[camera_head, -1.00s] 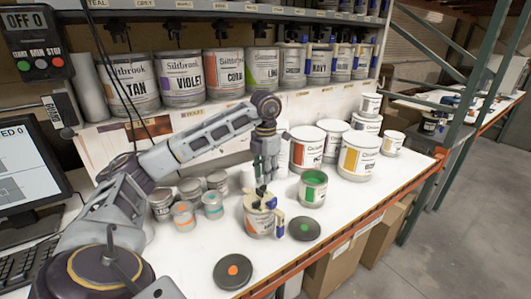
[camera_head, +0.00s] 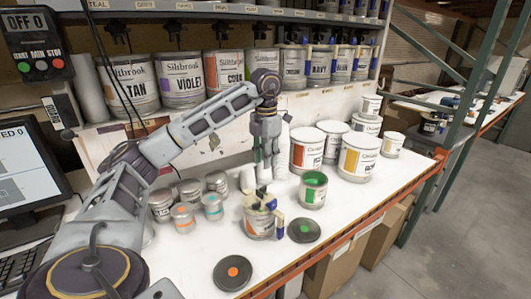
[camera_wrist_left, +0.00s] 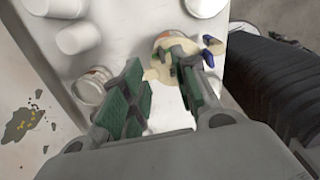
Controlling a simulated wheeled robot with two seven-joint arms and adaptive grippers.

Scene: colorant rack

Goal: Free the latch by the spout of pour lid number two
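A can (camera_head: 259,224) with an orange-marked label stands on the white bench, wearing a cream pour lid (camera_head: 257,203) with blue parts (camera_head: 280,224) on its right side. No number is readable on the lid, and I cannot tell the latch's state. My right gripper is in neither view.
An open can of green paint (camera_head: 313,190) stands to the right of the lidded can. Two dark discs (camera_head: 303,230) (camera_head: 233,272) lie in front. Small tins (camera_head: 189,192) stand to the left, and large cans (camera_head: 358,155) behind right. Shelf cans (camera_head: 182,78) line the back.

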